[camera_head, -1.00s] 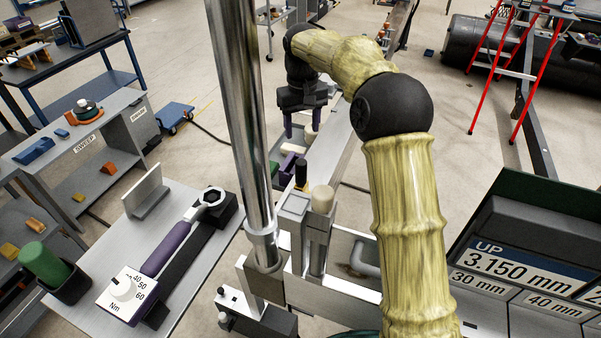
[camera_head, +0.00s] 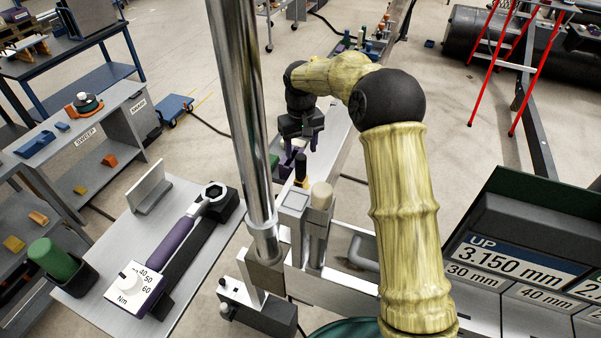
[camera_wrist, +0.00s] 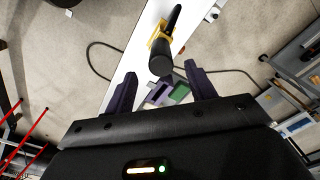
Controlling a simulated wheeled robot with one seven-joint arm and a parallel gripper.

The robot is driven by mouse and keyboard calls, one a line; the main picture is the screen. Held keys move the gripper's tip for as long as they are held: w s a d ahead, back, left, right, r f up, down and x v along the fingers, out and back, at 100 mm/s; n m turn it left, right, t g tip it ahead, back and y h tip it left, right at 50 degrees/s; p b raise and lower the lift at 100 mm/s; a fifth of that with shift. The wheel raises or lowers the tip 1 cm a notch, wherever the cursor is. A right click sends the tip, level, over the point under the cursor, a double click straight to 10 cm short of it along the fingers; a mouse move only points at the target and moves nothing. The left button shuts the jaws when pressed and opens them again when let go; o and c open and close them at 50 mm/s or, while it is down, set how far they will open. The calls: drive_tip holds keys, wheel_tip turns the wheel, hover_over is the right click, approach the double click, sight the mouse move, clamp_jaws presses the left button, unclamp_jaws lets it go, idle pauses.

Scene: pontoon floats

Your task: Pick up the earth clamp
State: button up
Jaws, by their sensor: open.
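My gripper (camera_wrist: 161,73) is open, with its two purple fingers apart and nothing held between them. In the head view my gripper (camera_head: 299,153) hangs low over the narrow pale bench. A brass-yellow piece with a black handle (camera_wrist: 160,40) shows in the wrist view on the pale strip, just beyond the fingertips; it looks like the earth clamp, but I cannot be sure. A purple block (camera_wrist: 160,92) and a green block (camera_wrist: 180,92) show between the fingers, farther below. In the head view a black upright cylinder (camera_head: 301,166) stands close to my gripper.
A steel post (camera_head: 240,110) stands left of my arm. A side table (camera_head: 190,270) with a torque wrench (camera_head: 176,238) lies at left. A panel marked 3.150 mm (camera_head: 520,262) stands at right. Several small items (camera_head: 368,45) line the bench's far end.

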sight(301, 156)
drive_tip(key=shift+f+p, duration=0.35)
drive_tip(key=shift+f, duration=1.4)
drive_tip(key=shift+s+f+p, duration=0.1)
drive_tip(key=shift+f+p, duration=0.35)
drive_tip(key=shift+p, duration=0.25)
drive_tip(key=shift+f+p, duration=0.95)
drive_tip(key=shift+f, duration=1.2)
drive_tip(key=shift+r, duration=0.1)
clamp_jaws()
